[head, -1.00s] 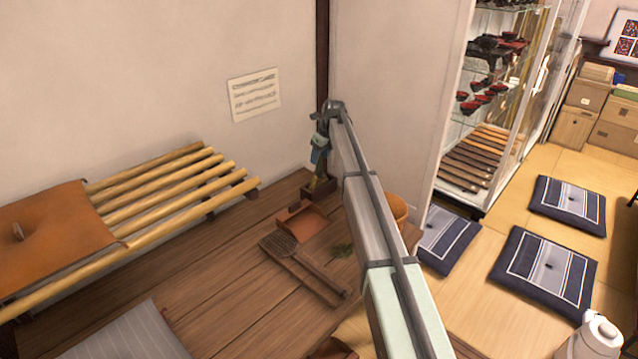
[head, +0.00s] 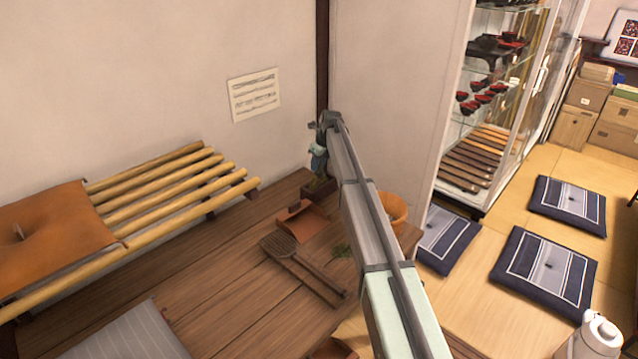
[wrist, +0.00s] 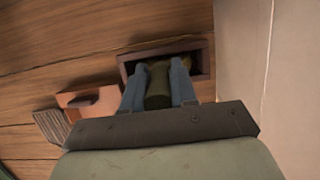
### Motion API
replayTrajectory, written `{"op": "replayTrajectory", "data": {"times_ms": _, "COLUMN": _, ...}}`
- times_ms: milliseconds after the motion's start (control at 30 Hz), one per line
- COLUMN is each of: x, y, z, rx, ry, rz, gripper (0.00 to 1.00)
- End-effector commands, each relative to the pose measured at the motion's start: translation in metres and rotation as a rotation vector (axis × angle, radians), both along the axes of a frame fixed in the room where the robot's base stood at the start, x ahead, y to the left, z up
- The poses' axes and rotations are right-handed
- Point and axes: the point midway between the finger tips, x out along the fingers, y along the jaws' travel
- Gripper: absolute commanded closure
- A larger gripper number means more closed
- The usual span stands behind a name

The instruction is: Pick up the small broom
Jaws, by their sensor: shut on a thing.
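The small broom, an olive-green upright shape (wrist: 158,85), stands in a dark wooden box (head: 313,193) in the corner by the walls. The box also shows in the wrist view (wrist: 203,60), with the broom's lower part inside it. My gripper (wrist: 158,72) has its two blue fingers on either side of the broom and is shut on it. In the head view my gripper (head: 318,152) is small and partly hidden by my wrist, directly above the box. The broom's lower end is hidden in the wrist view.
An orange-brown dustpan (head: 303,221) lies near the box. A dark slatted paddle (head: 281,246) lies nearer on the wooden floor. An orange bucket (head: 397,208) stands right of the box, partly behind my arm. A bamboo bench (head: 180,195) is at the left. Walls close in the corner.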

Motion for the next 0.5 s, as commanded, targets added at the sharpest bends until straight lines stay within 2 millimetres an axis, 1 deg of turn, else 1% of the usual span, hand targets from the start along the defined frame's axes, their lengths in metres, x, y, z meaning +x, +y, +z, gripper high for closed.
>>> {"op": "replayTrajectory", "data": {"times_ms": 33, "x": 0.0, "y": 0.0, "z": 0.0001, "rx": 0.0, "ry": 0.0, "rz": 0.0, "gripper": 0.94}}
{"op": "replayTrajectory", "data": {"times_ms": 100, "x": 0.0, "y": 0.0, "z": 0.0001, "rx": 0.0, "ry": 0.0, "rz": 0.0, "gripper": 1.0}}
{"op": "replayTrajectory", "data": {"times_ms": 367, "x": 0.0, "y": 0.0, "z": 0.0009, "rx": 0.0, "ry": 0.0, "rz": 0.0, "gripper": 1.0}}
{"op": "replayTrajectory", "data": {"times_ms": 500, "x": 0.0004, "y": 0.0001, "z": 0.0101, "rx": 0.0, "ry": -0.001, "rz": 0.0, "gripper": 1.0}}
